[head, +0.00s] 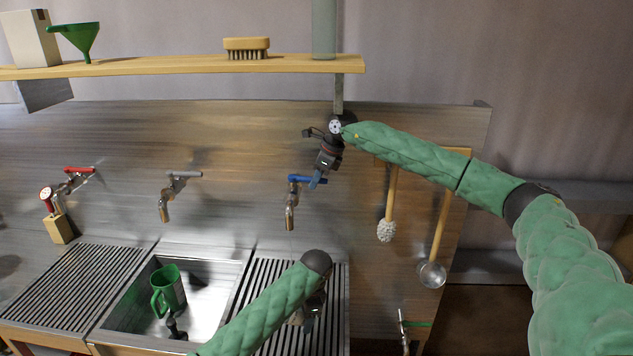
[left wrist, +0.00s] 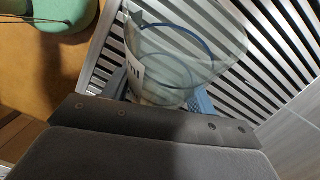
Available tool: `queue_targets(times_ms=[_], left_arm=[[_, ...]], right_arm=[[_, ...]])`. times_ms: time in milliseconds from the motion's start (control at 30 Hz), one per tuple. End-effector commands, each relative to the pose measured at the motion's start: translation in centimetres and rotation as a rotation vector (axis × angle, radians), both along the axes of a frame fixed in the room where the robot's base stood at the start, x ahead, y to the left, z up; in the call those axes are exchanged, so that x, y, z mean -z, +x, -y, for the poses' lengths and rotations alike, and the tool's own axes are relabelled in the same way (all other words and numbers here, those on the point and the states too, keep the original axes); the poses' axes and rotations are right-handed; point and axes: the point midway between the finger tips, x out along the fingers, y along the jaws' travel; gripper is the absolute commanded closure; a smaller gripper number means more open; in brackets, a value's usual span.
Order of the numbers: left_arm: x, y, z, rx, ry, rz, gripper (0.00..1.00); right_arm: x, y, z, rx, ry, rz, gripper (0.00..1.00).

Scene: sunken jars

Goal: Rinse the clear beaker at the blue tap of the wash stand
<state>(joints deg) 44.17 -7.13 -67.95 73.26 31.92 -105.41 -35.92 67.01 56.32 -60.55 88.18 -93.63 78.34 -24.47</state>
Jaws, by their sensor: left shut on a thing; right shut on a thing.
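The wash stand's blue tap (head: 290,216) is on the back wall, its spout pointing down over the right slatted drainer. My right gripper (head: 318,178) is at the right end of the blue handle (head: 299,178) and shut on it. My left gripper (head: 308,312) is low over the right drainer, below and slightly right of the spout, partly hidden by my forearm. The left wrist view shows the clear beaker (left wrist: 180,55), with a blue ring and a pale label, between its fingers, shut on it. In the head view the beaker is mostly hidden. I cannot tell whether water runs.
A green jug (head: 170,290) stands in the sink basin (head: 212,308). A brush (head: 387,230) and a ladle (head: 433,274) hang at right. A shelf (head: 180,67) runs above.

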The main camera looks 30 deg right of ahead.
Motion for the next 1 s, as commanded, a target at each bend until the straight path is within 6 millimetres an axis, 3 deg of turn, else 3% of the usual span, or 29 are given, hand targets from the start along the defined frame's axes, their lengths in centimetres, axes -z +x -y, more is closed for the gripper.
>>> queue_targets(times_ms=[33,333,367,500,833,1000], left_arm=[[0.4,0.0,0.0,0.000,0.000,0.000,0.71],[0.8,0.0,0.0,0.000,0.000,0.000,0.71],[0.8,0.0,0.0,0.000,0.000,0.000,0.71],[0.8,0.0,0.0,0.000,0.000,0.000,0.71],[0.7,0.0,0.0,0.000,0.000,0.000,0.71],[0.4,0.0,0.0,0.000,0.000,0.000,0.71]], right_arm=[[0.9,0.0,0.0,-0.026,-0.002,-0.009,1.00],[0.8,0.5,0.4,-0.122,-0.002,-0.010,1.00],[0.8,0.5,0.4,-0.122,-0.002,-0.010,0.79],[0.6,0.6,0.4,-0.121,-0.002,-0.008,0.55],[0.0,0.6,0.5,-0.117,0.000,-0.003,0.55],[-1.7,0.3,1.2,-0.117,-0.001,-0.003,0.55]])
